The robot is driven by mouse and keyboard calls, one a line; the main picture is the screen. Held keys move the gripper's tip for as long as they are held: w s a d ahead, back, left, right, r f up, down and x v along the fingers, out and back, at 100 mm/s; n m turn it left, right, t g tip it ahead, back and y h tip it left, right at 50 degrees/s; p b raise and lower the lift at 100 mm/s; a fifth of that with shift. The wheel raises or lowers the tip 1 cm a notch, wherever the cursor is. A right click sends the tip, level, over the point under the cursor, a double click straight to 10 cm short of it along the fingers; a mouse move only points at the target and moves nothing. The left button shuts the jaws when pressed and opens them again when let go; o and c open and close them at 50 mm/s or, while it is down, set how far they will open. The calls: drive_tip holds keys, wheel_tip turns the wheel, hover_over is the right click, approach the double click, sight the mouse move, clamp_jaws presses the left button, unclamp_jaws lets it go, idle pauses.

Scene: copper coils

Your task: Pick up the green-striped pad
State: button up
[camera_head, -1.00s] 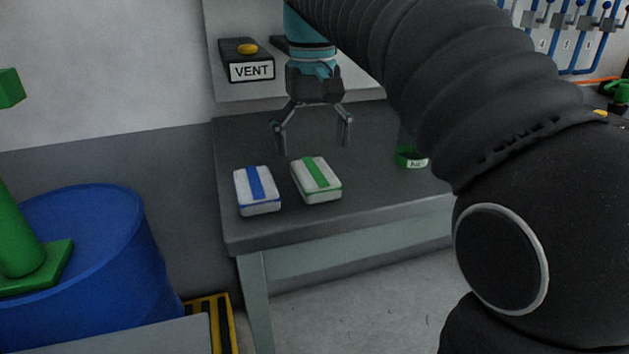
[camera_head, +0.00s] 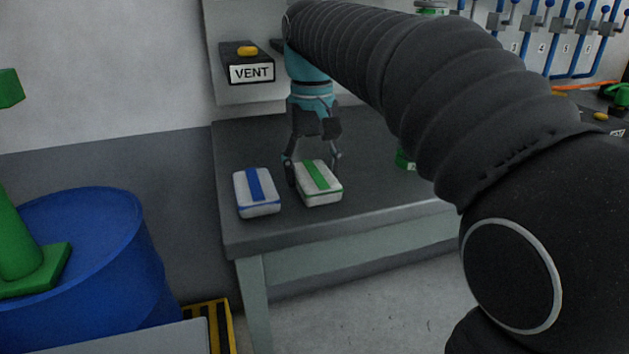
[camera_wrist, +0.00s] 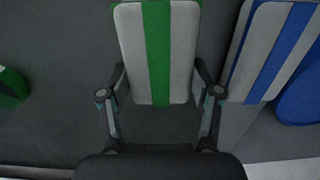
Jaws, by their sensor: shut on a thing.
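The green-striped pad (camera_head: 320,184) is white with a green stripe and lies on the grey table (camera_head: 240,228). My gripper (camera_head: 313,170) is down at the pad, with one finger on each side, shut on it. In the wrist view the green-striped pad (camera_wrist: 158,50) sits between the two fingers of my gripper (camera_wrist: 160,85). The pad appears to rest on the tabletop; its far edge is cut off in the wrist view.
A blue-striped pad (camera_head: 257,192) lies close on the left. A green round object (camera_head: 404,160) is partly behind my arm. A VENT box (camera_head: 250,66) stands behind. A blue barrel (camera_head: 85,265) is left of the table. The table's front is clear.

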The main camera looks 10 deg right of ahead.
sight(312, 168)
idle(0.3)
wheel_tip(312, 168, up, 4)
drive_tip(key=shift+r+p, duration=0.1)
drive_tip(key=shift+p, duration=0.4)
drive_tip(key=s+d+r, duration=0.6)
drive_tip(key=s, duration=0.3)
drive_tip(key=shift+s+d+r, duration=0.3)
drive_tip(key=shift+s+r, duration=0.05)
drive_tip(key=o, duration=0.4)
drive_tip(key=shift+c, duration=0.2)
drive_tip(key=c, duration=0.4)
